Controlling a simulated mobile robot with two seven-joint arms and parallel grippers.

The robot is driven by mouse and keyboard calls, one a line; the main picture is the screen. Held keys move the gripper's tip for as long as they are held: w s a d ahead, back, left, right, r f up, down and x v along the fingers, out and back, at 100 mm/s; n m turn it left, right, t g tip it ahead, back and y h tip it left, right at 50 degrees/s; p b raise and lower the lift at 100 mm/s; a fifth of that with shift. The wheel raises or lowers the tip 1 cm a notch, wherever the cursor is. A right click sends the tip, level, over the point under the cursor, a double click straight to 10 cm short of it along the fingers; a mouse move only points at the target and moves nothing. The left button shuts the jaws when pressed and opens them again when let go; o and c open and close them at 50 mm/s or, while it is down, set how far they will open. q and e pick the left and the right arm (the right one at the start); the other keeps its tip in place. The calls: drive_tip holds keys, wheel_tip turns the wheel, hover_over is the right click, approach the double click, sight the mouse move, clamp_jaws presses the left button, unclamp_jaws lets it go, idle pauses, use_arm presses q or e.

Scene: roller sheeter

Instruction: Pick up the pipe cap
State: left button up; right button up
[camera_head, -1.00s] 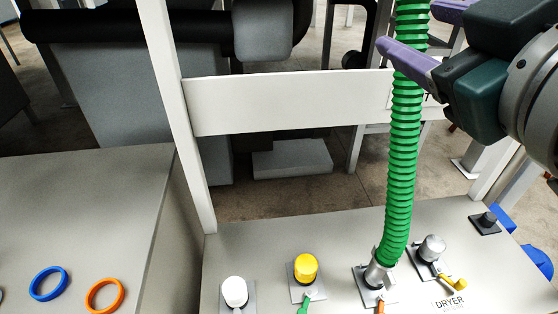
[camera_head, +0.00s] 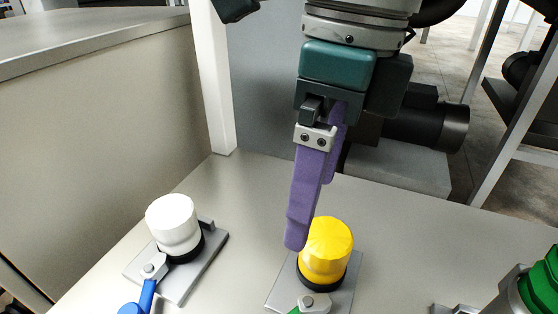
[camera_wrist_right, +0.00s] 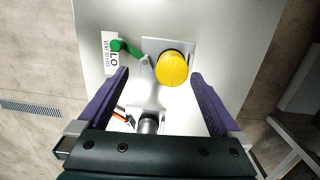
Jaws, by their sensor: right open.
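The yellow pipe cap (camera_head: 327,250) sits upright on a fitting with a grey base plate and a green handle. A white pipe cap (camera_head: 174,224) stands on a similar fitting with a blue handle to its left. My right gripper (camera_head: 312,212), with purple fingers, is open and points down at the yellow cap. One finger overlaps the cap's left edge in the head view; I cannot tell if they touch. In the right wrist view the yellow cap (camera_wrist_right: 172,68) lies ahead between the spread fingers of the gripper (camera_wrist_right: 160,75), nearer the right finger. My left gripper is out of view.
A green ribbed hose (camera_head: 543,288) stands at the right edge on the grey tabletop (camera_head: 440,240). A white post (camera_head: 213,90) rises behind the white cap. A grey cabinet (camera_head: 100,130) is at left. The tabletop between the yellow cap and the hose is clear.

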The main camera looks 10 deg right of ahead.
sight(327, 235)
drive_tip(key=shift+w+d+f+h, duration=0.2)
drive_tip(key=shift+d+f+h, duration=0.1)
drive_tip(key=shift+d+f, duration=0.3)
drive_tip(key=shift+w+d+f+h, duration=0.2)
drive_tip(key=shift+d+f+h, duration=0.15)
drive_tip(key=shift+d, duration=0.3)
wheel_tip(327, 235, down, 3)
drive_tip(key=shift+a+r, duration=0.15)
drive_tip(key=shift+r, duration=0.05)
wheel_tip(327, 235, down, 6)
drive_tip(key=shift+f+b, duration=0.1)
drive_tip(key=shift+b, duration=0.25)
drive_tip(key=c, duration=1.4)
